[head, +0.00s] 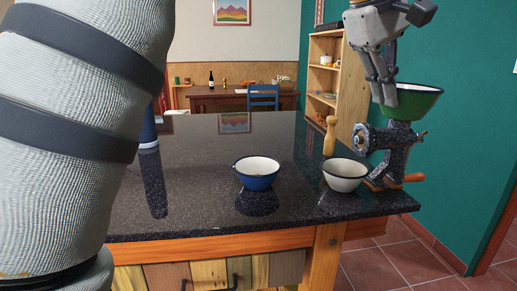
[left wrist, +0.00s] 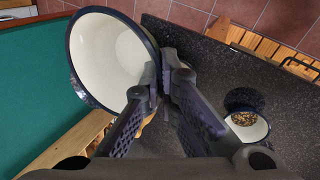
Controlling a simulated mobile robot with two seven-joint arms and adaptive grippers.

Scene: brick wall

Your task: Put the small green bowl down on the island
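The small green bowl (head: 420,104), green outside and pale inside, is at the right of the head view, upright in front of the teal wall. My left gripper (head: 387,97) is shut on its left rim from above. In the left wrist view the bowl's white inside and dark rim (left wrist: 108,52) show big, with the rim between the fingertips (left wrist: 166,72). The bowl overlaps the top of the grinder in the head view; I cannot tell whether they touch. The island (head: 200,205) has a dark speckled top. My right gripper is not in view.
A blue bowl (head: 257,181) with brownish contents and a white bowl (head: 346,182) stand near the island's front edge. The dark grinder (head: 390,150) is at the right end, beside a wooden pestle (head: 330,135).

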